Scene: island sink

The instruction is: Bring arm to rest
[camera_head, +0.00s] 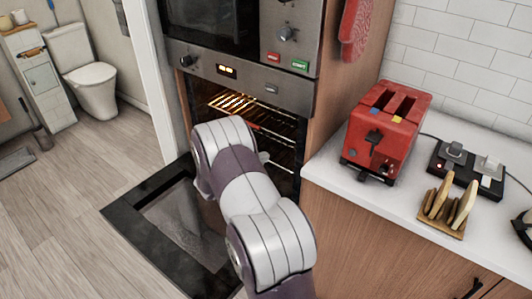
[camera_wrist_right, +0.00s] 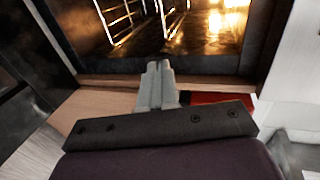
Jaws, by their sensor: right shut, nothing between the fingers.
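My right arm, white and purple, reaches from the bottom middle of the head view toward the lit oven (camera_head: 245,100). Its links hide most of the right gripper; a small grey part of that gripper (camera_head: 268,160) shows beside the arm in front of the racks. In the right wrist view, the right gripper (camera_wrist_right: 158,68) has its two grey fingers together, with nothing between them. They point toward the glowing oven interior (camera_wrist_right: 190,25) with its wire racks. I cannot tell how far the fingertips are from the opening. My left gripper is in neither view.
The oven door (camera_head: 120,222) hangs open, low beneath my arm. The counter (camera_head: 330,165) at right holds a red toaster (camera_head: 385,135), a toast rack with bread (camera_head: 447,205) and a dark socket block (camera_head: 465,168). Open floor (camera_head: 70,190) lies left.

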